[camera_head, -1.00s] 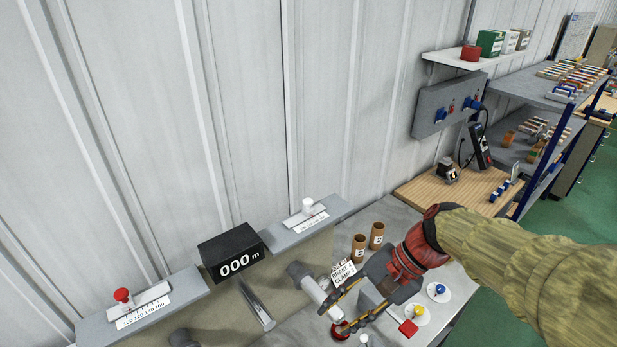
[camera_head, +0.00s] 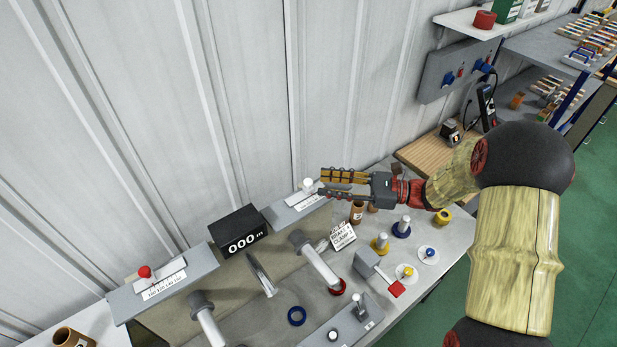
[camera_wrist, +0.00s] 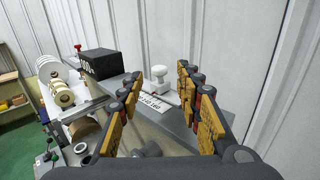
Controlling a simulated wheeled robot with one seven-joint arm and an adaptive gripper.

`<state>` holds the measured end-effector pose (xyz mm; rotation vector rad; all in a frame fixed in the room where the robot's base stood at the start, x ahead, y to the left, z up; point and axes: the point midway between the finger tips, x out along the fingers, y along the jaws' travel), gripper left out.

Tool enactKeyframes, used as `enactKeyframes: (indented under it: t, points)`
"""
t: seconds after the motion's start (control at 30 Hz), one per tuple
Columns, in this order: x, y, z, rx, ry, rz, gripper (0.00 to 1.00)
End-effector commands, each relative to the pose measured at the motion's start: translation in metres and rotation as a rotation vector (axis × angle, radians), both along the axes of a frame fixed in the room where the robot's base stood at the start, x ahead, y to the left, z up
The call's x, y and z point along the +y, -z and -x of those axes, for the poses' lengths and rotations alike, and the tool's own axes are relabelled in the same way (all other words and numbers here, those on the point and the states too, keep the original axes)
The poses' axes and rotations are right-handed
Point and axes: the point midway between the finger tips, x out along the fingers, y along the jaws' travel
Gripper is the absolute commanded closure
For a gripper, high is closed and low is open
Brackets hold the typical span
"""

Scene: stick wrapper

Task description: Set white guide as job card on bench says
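The white guide (camera_head: 308,184) is a small white knob on the grey right rail, above a printed scale plate (camera_head: 300,200). My gripper (camera_head: 324,183) is open and level, its fingertips close to the guide from the right. In the wrist view the guide (camera_wrist: 158,75) shows upright between the two open, yellow-padded fingers, a little beyond them. I cannot tell that either finger touches it. The job card (camera_head: 342,236) stands on the bench with several lines of print, including "BRAKE" and "CLAMP"; its numbers are too small to read surely.
A black display (camera_head: 238,231) reads "000 m" left of the right rail. A red knob (camera_head: 145,272) stands on the left rail. Brown tubes (camera_head: 357,212) stand below my gripper. A lever with a red end (camera_head: 396,289) and coloured knobs are on the bench. The wall is close behind.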

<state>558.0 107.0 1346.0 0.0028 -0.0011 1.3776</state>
Motion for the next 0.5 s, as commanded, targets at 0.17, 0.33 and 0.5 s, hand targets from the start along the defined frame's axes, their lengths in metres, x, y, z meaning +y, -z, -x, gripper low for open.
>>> enactKeyframes:
  t: [0.17,0.33,0.5]
  points:
    - [0.03,-0.001,-0.004,0.0,-0.005,0.001,0.65]
    - [0.049,-0.001,-0.008,-0.001,-0.004,0.002,0.65]
    - [0.057,0.0,-0.01,-0.001,-0.002,0.002,0.65]
